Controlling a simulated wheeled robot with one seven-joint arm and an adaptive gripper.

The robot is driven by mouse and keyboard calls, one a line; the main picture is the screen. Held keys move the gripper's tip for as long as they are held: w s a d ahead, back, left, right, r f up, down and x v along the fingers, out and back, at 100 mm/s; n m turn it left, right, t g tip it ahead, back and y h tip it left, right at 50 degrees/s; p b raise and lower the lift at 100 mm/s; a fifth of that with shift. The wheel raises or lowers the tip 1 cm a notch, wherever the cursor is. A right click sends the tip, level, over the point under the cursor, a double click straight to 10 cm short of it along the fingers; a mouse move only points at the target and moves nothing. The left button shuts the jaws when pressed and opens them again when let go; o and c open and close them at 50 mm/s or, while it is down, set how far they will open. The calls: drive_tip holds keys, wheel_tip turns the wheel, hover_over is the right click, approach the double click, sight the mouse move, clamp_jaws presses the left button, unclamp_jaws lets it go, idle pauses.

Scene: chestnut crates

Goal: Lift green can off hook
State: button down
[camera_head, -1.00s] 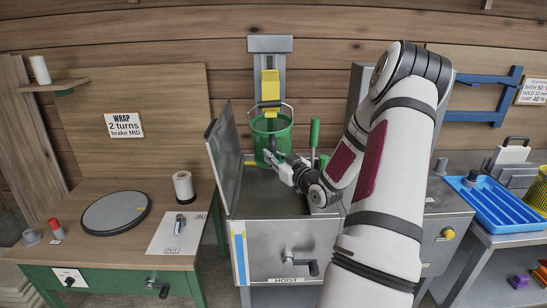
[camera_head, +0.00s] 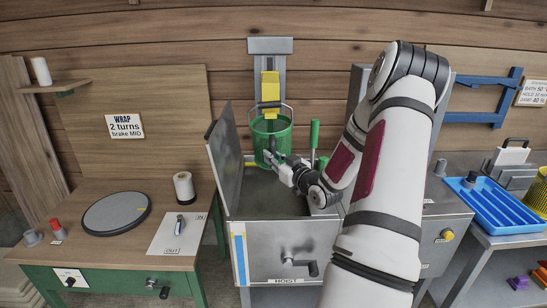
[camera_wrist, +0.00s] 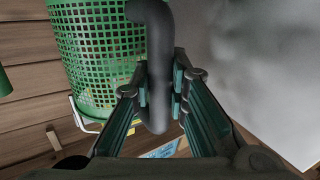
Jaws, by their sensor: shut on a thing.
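The green can (camera_head: 271,135) is a perforated mesh basket with a thin bail. It hangs upright below the yellow carriage (camera_head: 270,88) of the hoist, above the open steel tank; the hook itself is hard to make out. The can also shows at the upper left of the wrist view (camera_wrist: 100,50). My gripper (camera_head: 272,158) is at the can's lower right side. In the wrist view my gripper (camera_wrist: 158,100) is shut on a dark grey curved bar (camera_wrist: 157,60), which looks like the can's side handle. Where the bar joins the can is unclear.
The steel tank's lid (camera_head: 229,160) stands open left of the can. A green lever (camera_head: 314,135) rises right of my gripper. A blue tray (camera_head: 495,203) lies at right, and a turntable (camera_head: 116,213) is on the left bench.

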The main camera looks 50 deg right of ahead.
drive_tip(key=s+a+p, duration=0.2)
drive_tip(key=s+a, duration=0.4)
drive_tip(key=a, duration=0.1)
drive_tip(key=shift+a, duration=0.2)
idle(1.6)
drive_tip(key=shift+s+r, duration=0.1)
idle(0.6)
